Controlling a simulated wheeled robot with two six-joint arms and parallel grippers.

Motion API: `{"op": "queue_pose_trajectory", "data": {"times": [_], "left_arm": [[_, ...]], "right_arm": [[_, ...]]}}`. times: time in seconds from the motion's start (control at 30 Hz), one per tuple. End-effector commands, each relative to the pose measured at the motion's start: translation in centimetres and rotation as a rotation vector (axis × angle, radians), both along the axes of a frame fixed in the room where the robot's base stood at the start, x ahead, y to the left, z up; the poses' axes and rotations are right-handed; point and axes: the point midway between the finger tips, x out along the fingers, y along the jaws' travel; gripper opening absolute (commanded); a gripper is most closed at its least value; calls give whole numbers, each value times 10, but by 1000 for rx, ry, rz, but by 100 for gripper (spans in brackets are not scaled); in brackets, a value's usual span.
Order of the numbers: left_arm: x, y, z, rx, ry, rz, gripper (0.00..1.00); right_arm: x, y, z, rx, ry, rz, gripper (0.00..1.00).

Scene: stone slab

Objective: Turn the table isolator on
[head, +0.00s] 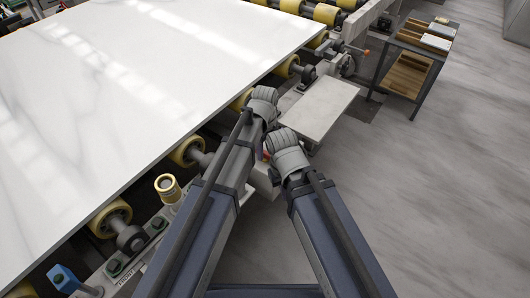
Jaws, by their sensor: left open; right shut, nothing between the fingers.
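A small red part (266,155) shows between my two arms, above a light grey box (263,181) at the table's side. It may be the table isolator, but my arms cover most of it and its switch position cannot be seen. My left gripper (264,101) is at the table's edge, above and left of the red part, and is open. My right gripper (285,146) is just right of the red part, shut and empty. The fingertips of both are mostly hidden behind the wrists, so I cannot tell whether either touches anything.
A large white stone slab (120,90) lies on yellow rollers (186,151) at the left. A pale flat plate (320,106) juts out just right of my grippers. A cart with shelves (408,72) stands at the upper right. The grey floor (440,190) at the right is clear.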

Motion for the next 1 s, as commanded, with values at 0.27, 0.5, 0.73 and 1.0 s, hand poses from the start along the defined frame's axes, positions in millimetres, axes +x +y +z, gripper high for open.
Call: {"op": "queue_pose_trajectory", "data": {"times": [0.27,0.5,0.73,1.0], "left_arm": [[0,0,1,0,0,0,34],[0,0,1,0,0,0,7],[0,0,1,0,0,0,0],[0,0,1,0,0,3,0]], "right_arm": [[0,0,1,0,0,0,0],[0,0,1,0,0,0,0],[0,0,1,0,0,0,0],[0,0,1,0,0,0,0]]}}
